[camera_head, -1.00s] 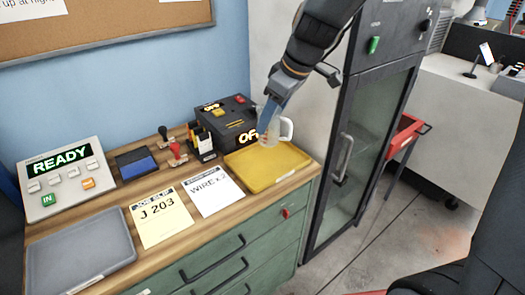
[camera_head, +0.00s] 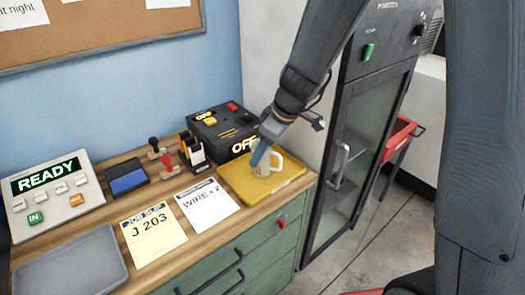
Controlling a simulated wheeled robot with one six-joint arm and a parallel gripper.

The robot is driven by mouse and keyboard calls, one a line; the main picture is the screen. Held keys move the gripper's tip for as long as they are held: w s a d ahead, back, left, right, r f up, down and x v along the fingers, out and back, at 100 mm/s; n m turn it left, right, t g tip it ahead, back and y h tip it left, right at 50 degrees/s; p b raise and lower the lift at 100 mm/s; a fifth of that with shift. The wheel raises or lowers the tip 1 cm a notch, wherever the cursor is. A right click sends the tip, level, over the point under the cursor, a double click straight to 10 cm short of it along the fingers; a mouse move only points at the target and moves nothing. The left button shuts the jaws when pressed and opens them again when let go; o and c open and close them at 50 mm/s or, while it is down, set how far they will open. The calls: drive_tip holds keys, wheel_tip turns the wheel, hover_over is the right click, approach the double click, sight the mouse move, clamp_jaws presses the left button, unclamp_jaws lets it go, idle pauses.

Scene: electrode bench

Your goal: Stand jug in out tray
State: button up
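The jug (camera_head: 274,160) is small and pale with a white handle on its right side. It looks upright, at or just above the floor of the yellow tray (camera_head: 287,187) at the right end of the bench; I cannot tell whether its base touches. My gripper (camera_head: 260,156) comes down from above and is at the jug's left side, its fingers seeming shut on it. My finger and wrist hide part of the jug. The yellow tray has a small label on its front edge, too small to read.
A black box reading OFF (camera_head: 225,128) stands behind the tray. A pen holder (camera_head: 194,153), stamps (camera_head: 159,150) and papers (camera_head: 207,205) lie to its left. A grey tray (camera_head: 70,268) is at the far left. A dark glass-door cabinet (camera_head: 350,150) stands to the right.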

drive_tip(key=shift+f+b, duration=0.3)
drive_tip(key=o, duration=1.2)
drive_tip(key=shift+r, duration=0.2)
drive_tip(key=shift+r+p, duration=0.2)
drive_tip(key=shift+p, duration=0.15)
drive_tip(key=b+v, duration=0.2)
drive_tip(key=v, duration=0.9)
drive_tip(key=shift+s+d+r, duration=0.1)
drive_tip(key=shift+s+d, duration=0.05)
drive_tip(key=shift+s, duration=0.05)
drive_tip(key=shift+s+d+f+m+g+h, duration=0.2)
drive_tip(key=shift+s+d+f+m+h, duration=0.4)
drive_tip(key=shift+s+d+f+m, duration=1.4)
drive_tip(key=shift+s+d+f+m+g+h, duration=0.2)
drive_tip(key=shift+s+d+f+m+h, duration=0.4)
drive_tip(key=shift+s+d+f+m, duration=1.35)
drive_tip(key=shift+s+d+f+m+g+h, duration=0.2)
drive_tip(key=shift+s+d+f+m+h, duration=0.4)
drive_tip(key=shift+s+d+f+m, duration=1.4)
drive_tip(key=shift+s+a+r+n, duration=0.25)
drive_tip(key=shift+s+a+r, duration=0.15)
drive_tip(key=shift+a+r, duration=0.2)
